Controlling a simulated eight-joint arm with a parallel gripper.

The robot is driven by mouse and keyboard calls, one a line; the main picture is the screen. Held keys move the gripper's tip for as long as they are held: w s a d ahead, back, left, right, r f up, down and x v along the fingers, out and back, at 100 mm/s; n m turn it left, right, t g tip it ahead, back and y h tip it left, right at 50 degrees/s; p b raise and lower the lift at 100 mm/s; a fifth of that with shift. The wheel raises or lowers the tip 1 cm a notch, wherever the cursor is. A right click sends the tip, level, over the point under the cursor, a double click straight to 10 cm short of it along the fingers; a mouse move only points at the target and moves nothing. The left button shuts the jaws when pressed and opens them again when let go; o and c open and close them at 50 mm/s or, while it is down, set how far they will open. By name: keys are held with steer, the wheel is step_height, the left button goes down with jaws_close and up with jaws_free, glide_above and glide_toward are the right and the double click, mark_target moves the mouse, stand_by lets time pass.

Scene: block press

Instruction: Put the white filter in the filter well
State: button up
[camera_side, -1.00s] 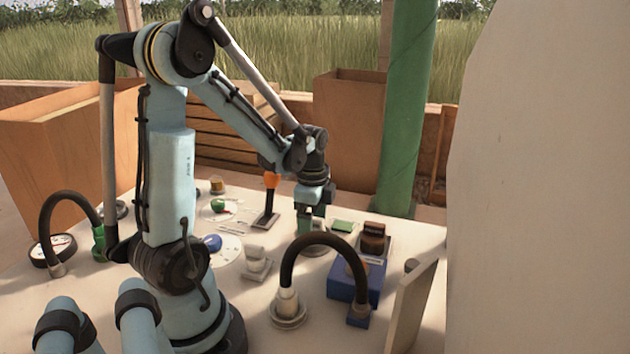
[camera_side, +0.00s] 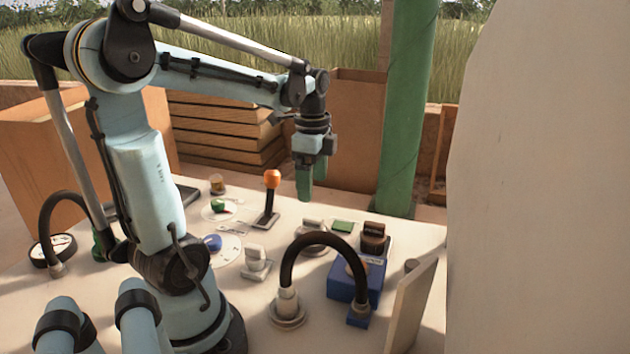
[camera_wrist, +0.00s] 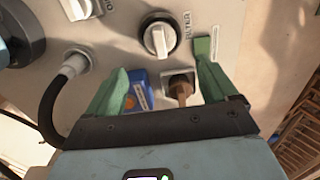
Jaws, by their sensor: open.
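The white filter (camera_side: 313,226), a round pale piece with a raised grip bar, sits at the place marked FILTER on the panel. In the wrist view the white filter (camera_wrist: 158,38) lies within a dark ring beside that label; the well beneath it is hidden. Whether it is fully seated I cannot tell. My gripper (camera_side: 311,190) is above the filter, clear of it, pointing down. In the wrist view my gripper (camera_wrist: 161,78) has its green fingers spread with nothing held between them.
A black hose (camera_side: 322,240) arches in front of the filter to a blue box (camera_side: 345,288). A brown-topped fitting (camera_side: 374,238) and a green plate (camera_side: 343,227) are to its right. An orange-topped lever (camera_side: 272,180) stands left. A pale switch (camera_side: 256,262) is nearer.

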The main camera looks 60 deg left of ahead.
steer(key=d+n+t, duration=0.2)
steer(key=d+n, duration=0.1)
steer(key=d, duration=0.2)
steer(key=d+n+t, duration=0.2)
steer(key=d+n, duration=0.1)
steer(key=d, duration=0.3)
steer(key=d+n+t, duration=0.3)
steer(key=d, duration=0.3)
steer(key=shift+w+f, duration=0.25)
steer(key=shift+f, duration=0.15)
steer(key=shift+a, duration=0.1)
